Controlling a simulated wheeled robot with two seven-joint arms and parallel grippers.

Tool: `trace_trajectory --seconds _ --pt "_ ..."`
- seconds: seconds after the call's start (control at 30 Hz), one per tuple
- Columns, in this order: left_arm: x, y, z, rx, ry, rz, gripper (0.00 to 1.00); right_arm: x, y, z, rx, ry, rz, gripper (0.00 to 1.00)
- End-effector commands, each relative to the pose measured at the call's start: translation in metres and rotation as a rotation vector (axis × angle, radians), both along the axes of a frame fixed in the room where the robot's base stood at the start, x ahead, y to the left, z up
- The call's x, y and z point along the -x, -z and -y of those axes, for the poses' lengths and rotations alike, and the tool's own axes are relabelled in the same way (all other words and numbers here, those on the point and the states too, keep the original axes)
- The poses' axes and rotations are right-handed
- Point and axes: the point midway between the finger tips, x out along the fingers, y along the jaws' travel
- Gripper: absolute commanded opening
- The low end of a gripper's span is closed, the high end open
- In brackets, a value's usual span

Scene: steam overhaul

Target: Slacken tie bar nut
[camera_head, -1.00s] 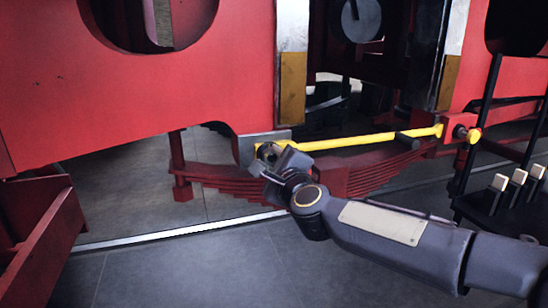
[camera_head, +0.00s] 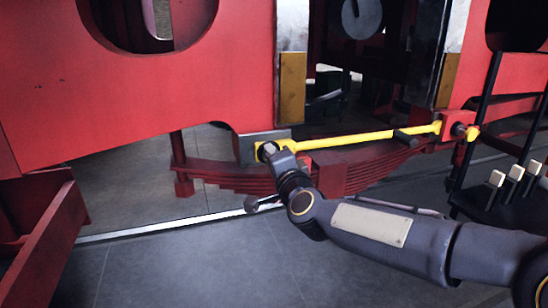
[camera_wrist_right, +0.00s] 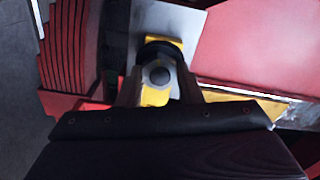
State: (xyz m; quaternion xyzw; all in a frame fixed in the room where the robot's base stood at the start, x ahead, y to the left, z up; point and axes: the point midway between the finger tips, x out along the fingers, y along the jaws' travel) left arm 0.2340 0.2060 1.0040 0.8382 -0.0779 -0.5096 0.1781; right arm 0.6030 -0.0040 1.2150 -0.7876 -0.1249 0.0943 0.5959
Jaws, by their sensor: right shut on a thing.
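The yellow tie bar (camera_head: 350,140) runs along the red frame, from a grey plate (camera_head: 246,147) at the left to a red bracket at the right. My right gripper (camera_head: 267,150) is at the bar's left end, coming from the front. In the right wrist view, its two fingers (camera_wrist_right: 159,88) stand on either side of the dark nut (camera_wrist_right: 158,58), with a round stud end (camera_wrist_right: 159,75) in the middle. The gripper is shut on the nut. The fingers hide part of the nut and the yellow bar end behind it. My left gripper is not in view.
A red leaf spring (camera_head: 235,177) lies just below the bar. A black rack with pale-topped posts (camera_head: 496,178) stands at the right. The floor in front is clear.

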Motion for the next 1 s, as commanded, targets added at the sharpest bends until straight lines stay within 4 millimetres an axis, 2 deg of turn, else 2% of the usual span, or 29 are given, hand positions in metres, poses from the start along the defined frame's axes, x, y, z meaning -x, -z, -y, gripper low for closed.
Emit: trace_trajectory --seconds 0.27,0.7,0.73,0.9,1.0 --pt "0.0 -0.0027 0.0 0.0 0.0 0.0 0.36 0.0 0.0001 -0.0004 0.065 -0.001 0.021 0.1" --pt "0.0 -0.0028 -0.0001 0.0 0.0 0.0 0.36 -0.0001 0.0004 -0.0003 0.07 -0.001 0.023 0.1" --pt "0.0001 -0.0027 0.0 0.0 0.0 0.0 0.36 -0.0001 0.0004 -0.0003 0.07 -0.001 0.023 0.35" --pt "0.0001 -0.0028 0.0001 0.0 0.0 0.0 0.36 0.0 0.0004 -0.0002 0.07 -0.001 0.023 0.55" --pt "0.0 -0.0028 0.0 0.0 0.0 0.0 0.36 -0.0001 0.0003 -0.0001 0.07 0.0 0.023 0.55"
